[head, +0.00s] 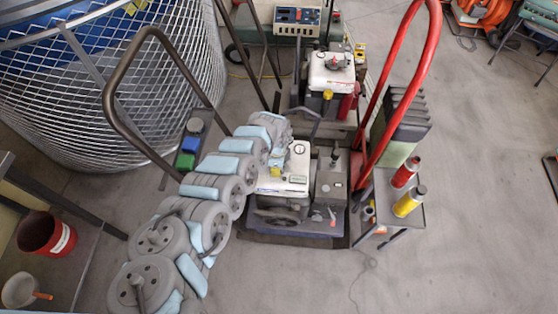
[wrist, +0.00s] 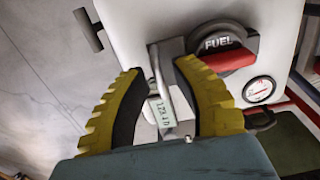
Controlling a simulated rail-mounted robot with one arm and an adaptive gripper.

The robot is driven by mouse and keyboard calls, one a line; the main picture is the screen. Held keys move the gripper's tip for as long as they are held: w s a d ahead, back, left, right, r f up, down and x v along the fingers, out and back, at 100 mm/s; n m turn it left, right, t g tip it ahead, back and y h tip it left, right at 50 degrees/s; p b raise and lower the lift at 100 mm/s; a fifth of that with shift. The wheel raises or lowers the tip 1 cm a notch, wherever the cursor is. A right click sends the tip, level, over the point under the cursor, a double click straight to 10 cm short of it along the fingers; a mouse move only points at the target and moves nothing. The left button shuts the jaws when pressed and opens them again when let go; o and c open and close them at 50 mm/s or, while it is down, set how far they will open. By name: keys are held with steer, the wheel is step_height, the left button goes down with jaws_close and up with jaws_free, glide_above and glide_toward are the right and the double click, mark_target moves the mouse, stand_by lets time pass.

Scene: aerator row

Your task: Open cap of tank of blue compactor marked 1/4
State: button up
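In the head view, my gripper (head: 276,163) is over the white tank (head: 292,181) of the front machine, which has a dark blue-grey base. In the wrist view, the white tank (wrist: 150,18) carries a round black cap (wrist: 222,45) marked FUEL with a red lever (wrist: 228,61). My gripper (wrist: 160,67) has its two yellow fingers apart, left of and below the cap. A metal bracket and a small pale tag (wrist: 161,112) show between the fingers; I cannot tell whether they touch. The tag's text is hard to read. A round gauge (wrist: 260,89) is right of the cap.
A second machine with a white tank (head: 331,70) stands behind. A red curved handle (head: 424,45) rises at right, beside a small cart (head: 385,215) with red and yellow canisters. A wire-mesh bin (head: 110,80) stands at left. The floor at right is mostly clear.

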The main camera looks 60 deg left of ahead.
jaws_close()
steer(key=shift+r, duration=0.15)
